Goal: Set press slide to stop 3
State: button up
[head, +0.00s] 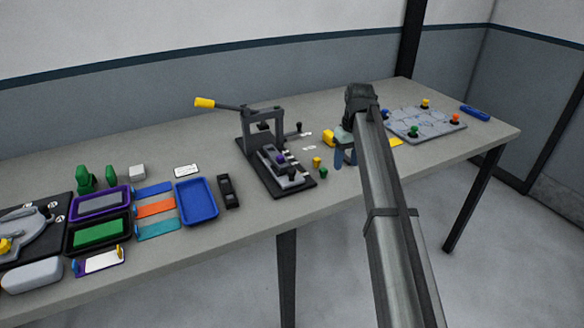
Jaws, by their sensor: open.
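The press (247,150) stands mid-table on a black base, with an upright frame and a lever ending in a yellow grip (204,103) that points up and left. The press slide (286,172) is a grey carriage low at the front of the press, with a small purple piece on it. Small pale marks lie along its right side; their numbers are too small to read, so I cannot tell which stop it is at. My gripper (345,158) is open to the right of the press, pointing down, apart from the slide. My arm partly hides it.
Small yellow and green pieces (323,173) lie between press and gripper. A grey board with coloured knobs (430,125) is right. A blue tray (197,203) and black holder (229,192) are left. The table's front edge is close.

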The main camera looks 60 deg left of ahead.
notch_tip(320, 180, up, 11)
send_over(292, 171)
jog(key=shift+n, duration=0.3)
notch_tip(292, 171, down, 14)
jog(key=shift+a+f, duration=0.1)
